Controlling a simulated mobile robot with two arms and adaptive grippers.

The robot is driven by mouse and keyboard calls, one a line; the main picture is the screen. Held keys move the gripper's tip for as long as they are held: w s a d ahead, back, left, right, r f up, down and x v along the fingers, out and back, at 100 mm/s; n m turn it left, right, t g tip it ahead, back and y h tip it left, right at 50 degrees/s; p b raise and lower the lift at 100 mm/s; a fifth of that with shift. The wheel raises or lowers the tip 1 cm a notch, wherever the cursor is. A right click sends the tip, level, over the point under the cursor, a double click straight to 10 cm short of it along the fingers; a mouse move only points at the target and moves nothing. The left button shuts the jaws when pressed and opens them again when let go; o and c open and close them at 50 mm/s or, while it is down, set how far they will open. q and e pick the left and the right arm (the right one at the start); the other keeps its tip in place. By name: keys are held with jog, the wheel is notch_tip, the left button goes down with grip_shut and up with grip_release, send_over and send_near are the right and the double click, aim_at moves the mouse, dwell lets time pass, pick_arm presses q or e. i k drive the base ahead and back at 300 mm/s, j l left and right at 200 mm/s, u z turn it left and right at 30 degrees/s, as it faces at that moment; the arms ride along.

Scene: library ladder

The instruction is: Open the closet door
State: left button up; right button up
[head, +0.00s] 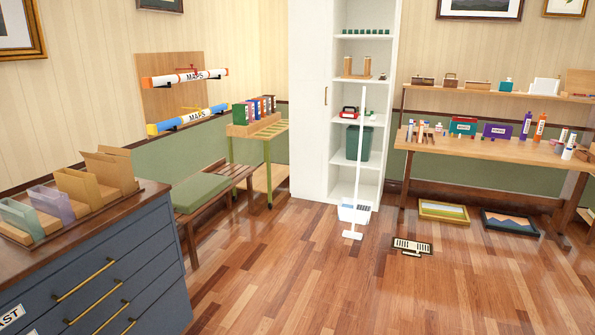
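The white closet (309,170) stands against the back wall near the middle of the head view. Its left part is a flat white door (308,60) that looks closed. A small vertical handle (326,96) sits near the door's right edge. The right part is open and shows shelves (372,80) holding small green items, wooden pieces, a red box and a dark green bin (359,143). Neither of my grippers is in view.
A thin white pole (361,150) with a flat foot stands upright before the open shelves, near a white container (354,213). A bench (205,190) and green-legged cart (262,135) are left of the closet.

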aim_at(311, 31)
jog(key=i, duration=4.8)
